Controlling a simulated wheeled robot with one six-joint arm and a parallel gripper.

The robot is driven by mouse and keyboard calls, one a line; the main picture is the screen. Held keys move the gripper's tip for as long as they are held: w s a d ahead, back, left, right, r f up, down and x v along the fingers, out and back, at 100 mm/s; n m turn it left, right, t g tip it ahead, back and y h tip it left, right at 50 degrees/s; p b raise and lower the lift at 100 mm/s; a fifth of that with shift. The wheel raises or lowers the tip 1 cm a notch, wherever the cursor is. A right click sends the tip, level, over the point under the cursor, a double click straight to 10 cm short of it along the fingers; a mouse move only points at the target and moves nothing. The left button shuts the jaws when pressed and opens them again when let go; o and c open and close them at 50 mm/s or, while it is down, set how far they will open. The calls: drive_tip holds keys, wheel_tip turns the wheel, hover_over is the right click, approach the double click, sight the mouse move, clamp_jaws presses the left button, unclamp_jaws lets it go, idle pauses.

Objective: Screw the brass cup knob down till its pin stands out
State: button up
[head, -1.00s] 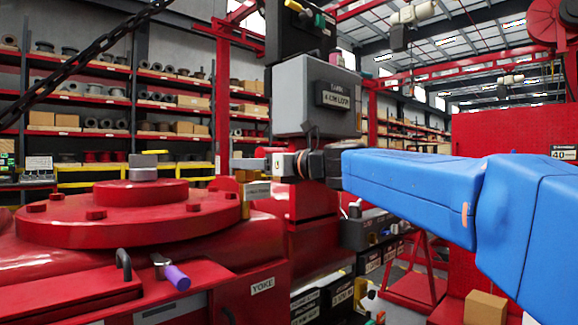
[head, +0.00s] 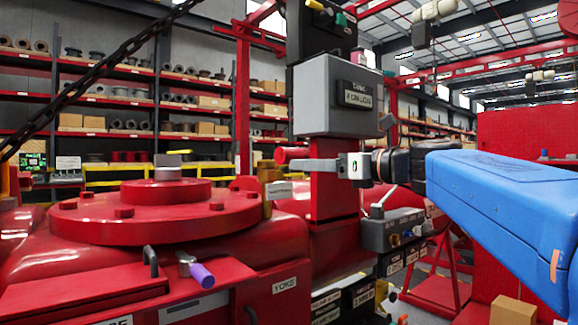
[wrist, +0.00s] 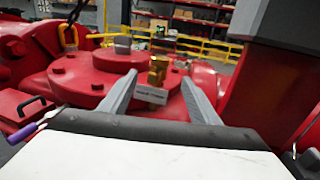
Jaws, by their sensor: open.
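The brass cup knob (wrist: 158,70) stands upright in the wrist view, beyond a small white label plate (wrist: 150,95). In the head view a brass piece (head: 266,176) shows at the right edge of the round red cover, partly behind the label. No pin can be made out on it. My gripper (wrist: 159,79) is open, with one grey finger on each side of the knob in the wrist picture. In the head view my gripper (head: 281,164) points left, its tips near and slightly above the brass piece. Contact is not visible, and nothing is held.
The round red bolted cover (head: 150,212) with a grey stub (head: 167,172) lies left. A grey box (head: 338,95) on a red post stands behind my gripper. A purple-handled lever (head: 200,273) sticks out in front. A chain (head: 95,75) hangs at upper left.

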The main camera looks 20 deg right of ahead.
drive_tip(key=shift+v, duration=1.3)
drive_tip(key=s+a+f+n+g+h, duration=0.15)
drive_tip(key=f+n, duration=0.25)
drive_tip(key=f, duration=0.4)
drive_tip(key=s+a+f+n+g, duration=0.3)
drive_tip(key=f+n, duration=0.1)
drive_tip(key=f, duration=0.5)
drive_tip(key=s+a+f+n+g+h, duration=0.15)
drive_tip(key=f+n, duration=0.25)
drive_tip(key=f, duration=0.4)
drive_tip(key=s+d+f+n+g+h, duration=0.2)
drive_tip(key=s+f+n, duration=0.4)
drive_tip(key=f+n, duration=0.3)
drive_tip(key=s+d+f+n+g+h, duration=0.2)
drive_tip(key=s+f+n+h, duration=0.2)
drive_tip(key=f, duration=0.9)
drive_tip(key=s+n, duration=0.3)
drive_tip(key=n, duration=0.2)
drive_tip(key=shift+d+f+g, duration=0.15)
drive_tip(key=shift+f+g, duration=0.25)
